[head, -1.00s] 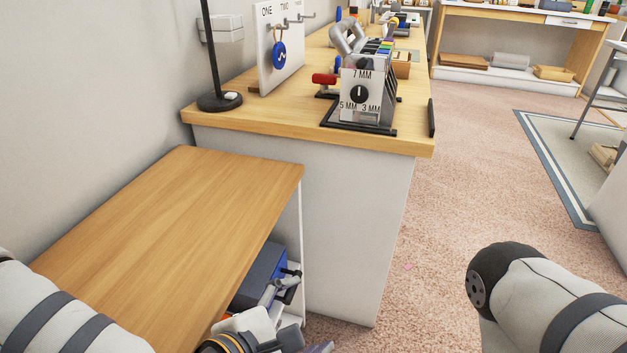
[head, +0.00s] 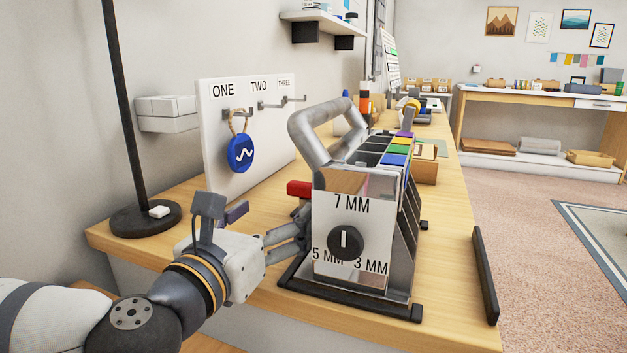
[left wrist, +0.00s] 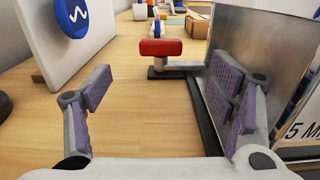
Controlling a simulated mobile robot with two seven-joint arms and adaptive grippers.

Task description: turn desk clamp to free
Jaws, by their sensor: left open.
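The red-handled lever that looks like the desk clamp (head: 299,188) sticks out from the left side of a metal stand with a dial. In the left wrist view the red grip (left wrist: 161,47) lies crosswise on a grey arm, ahead of my fingers and apart from them. My left gripper (head: 290,236) is at the stand's left side, low over the desk. The left wrist view shows its two purple-padded fingers (left wrist: 162,92) spread, with only bare desk between them. The right finger is close beside the stand's metal wall; whether it touches, I cannot tell. My right gripper is out of view.
The stand (head: 352,195) has a dial (head: 345,243) marked 7 MM, 5 MM and 3 MM. A white hook board (head: 215,150) with a blue tag (head: 240,153) stands behind left. A lamp base (head: 145,218) is at left. Bare desk (head: 445,215) lies to the right.

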